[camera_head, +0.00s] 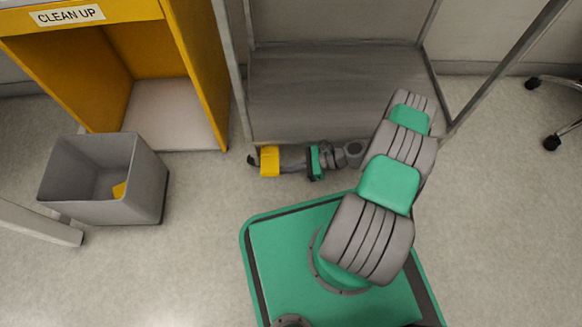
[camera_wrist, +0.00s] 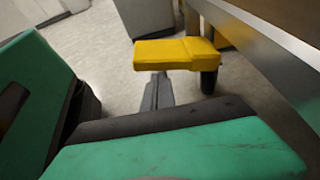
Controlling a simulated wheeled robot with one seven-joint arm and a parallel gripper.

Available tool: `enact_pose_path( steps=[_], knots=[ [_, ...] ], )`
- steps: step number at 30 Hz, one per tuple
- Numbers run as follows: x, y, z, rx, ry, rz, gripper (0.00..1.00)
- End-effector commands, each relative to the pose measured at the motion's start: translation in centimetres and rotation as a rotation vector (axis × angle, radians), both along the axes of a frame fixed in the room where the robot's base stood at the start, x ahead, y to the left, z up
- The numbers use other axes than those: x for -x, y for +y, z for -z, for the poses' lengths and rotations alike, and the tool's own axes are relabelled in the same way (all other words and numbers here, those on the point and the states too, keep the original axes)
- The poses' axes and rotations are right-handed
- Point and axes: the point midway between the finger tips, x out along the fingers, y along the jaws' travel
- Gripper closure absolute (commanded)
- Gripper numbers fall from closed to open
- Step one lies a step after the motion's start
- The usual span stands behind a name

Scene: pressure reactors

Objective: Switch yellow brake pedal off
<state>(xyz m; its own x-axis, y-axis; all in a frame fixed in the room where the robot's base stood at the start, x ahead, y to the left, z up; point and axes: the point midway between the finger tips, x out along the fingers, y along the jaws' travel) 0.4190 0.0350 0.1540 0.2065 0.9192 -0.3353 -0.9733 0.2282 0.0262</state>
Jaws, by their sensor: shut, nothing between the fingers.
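The yellow brake pedal (camera_head: 270,160) is low at the front left corner of the grey metal rack, by a black caster wheel (camera_head: 252,160). In the wrist view, the pedal (camera_wrist: 175,53) is a yellow plate with a raised block at its right end, and the dark wheel (camera_wrist: 209,80) shows below that end. My gripper (camera_head: 284,160) is shut and empty, stretched low to the left along the rack's front. Its narrow grey fingers (camera_wrist: 157,88) point at the pedal's near edge, and their tips reach its underside in the picture. I cannot tell whether they touch.
The rack's lower shelf (camera_head: 330,95) lies just behind my arm. A grey bin (camera_head: 105,175) with something yellow inside and a yellow clean-up cabinet (camera_head: 205,75) stand on the left. Open floor (camera_head: 200,240) lies between the bin and my base. A wheeled chair base (camera_head: 555,85) is far right.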

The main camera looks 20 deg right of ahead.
Motion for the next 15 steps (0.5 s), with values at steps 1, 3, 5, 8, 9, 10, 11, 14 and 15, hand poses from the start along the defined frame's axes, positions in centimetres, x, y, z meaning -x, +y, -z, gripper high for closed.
enact_pose_path(
  steps=[1,3,5,8,9,10,11,14,15],
  knots=[
    [0.1,0.3,-0.3,-0.010,-0.003,-0.004,1.00],
    [0.1,0.3,-0.4,-0.011,-0.003,-0.004,1.00],
    [0.1,0.3,-0.4,-0.012,-0.004,-0.003,1.00],
    [0.1,0.3,-0.4,-0.011,-0.004,-0.002,1.00],
    [0.1,0.2,-0.4,-0.011,-0.004,-0.002,1.00],
    [0.1,0.2,-0.4,-0.012,-0.003,-0.002,1.00],
    [0.2,0.0,-0.5,-0.012,-0.003,-0.001,1.00],
    [0.2,-1.1,-0.9,-0.010,-0.005,0.004,1.00],
    [0.4,-1.8,-1.2,-0.008,-0.005,0.006,1.00]
  ],
)
